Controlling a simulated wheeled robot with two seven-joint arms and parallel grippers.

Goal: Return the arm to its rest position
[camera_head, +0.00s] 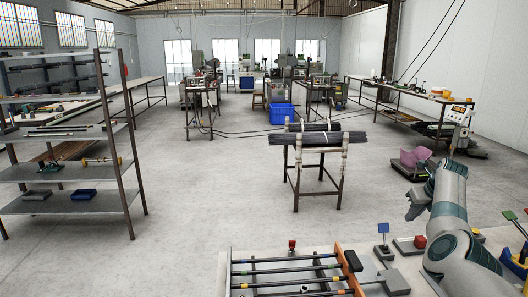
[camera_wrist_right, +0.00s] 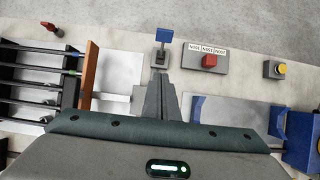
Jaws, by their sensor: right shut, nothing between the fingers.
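My right arm (camera_head: 447,200) comes in from the lower right in the head view, bent up over the workbench. Its gripper (camera_head: 412,211) is beyond the bench's far edge in that view, apart from the things on the bench. In the right wrist view the gripper's fingers (camera_wrist_right: 160,85) are together, with nothing between them. They point toward a small blue-topped stand (camera_wrist_right: 164,38). My left gripper is not in view.
On the bench are several dark rods (camera_head: 285,270) in a fixture with an orange-brown plate (camera_head: 348,268), a red button box (camera_wrist_right: 208,62) and a yellow button box (camera_wrist_right: 277,69). A rod rack (camera_head: 320,170) stands beyond. Shelves (camera_head: 70,172) stand left; open floor lies between.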

